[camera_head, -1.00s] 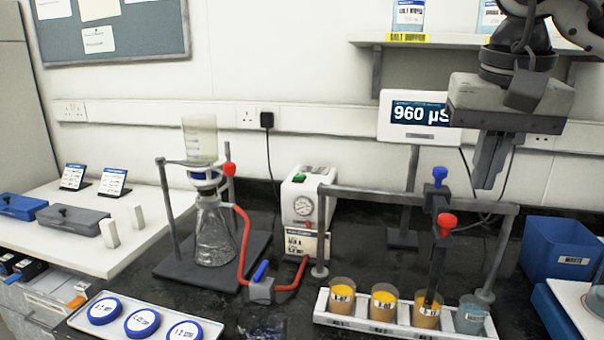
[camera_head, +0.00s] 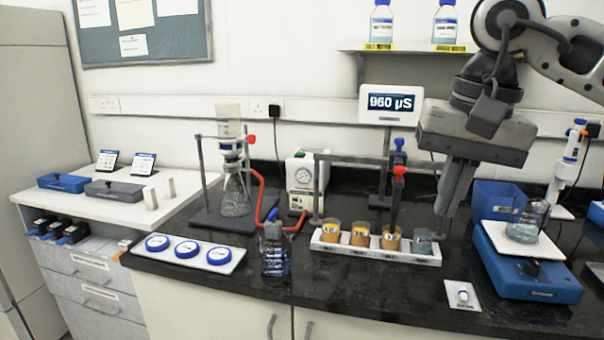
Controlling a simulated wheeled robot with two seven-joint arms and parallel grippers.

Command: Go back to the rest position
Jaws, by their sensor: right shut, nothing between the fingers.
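My right gripper (camera_head: 450,208) hangs from the upper right in the head view, fingers pointing down and shut, with nothing between them. It is over the right part of the dark bench (camera_head: 345,277), in front of the wall and left of the blue balance. My left gripper is not in view.
A white rack (camera_head: 373,252) of several cups stands below and left of my right gripper, with a probe stand (camera_head: 320,185) above it. A blue balance (camera_head: 527,272) carries a beaker (camera_head: 524,229). A bottle (camera_head: 275,257) stands near the front edge. A flask (camera_head: 235,200) is farther left.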

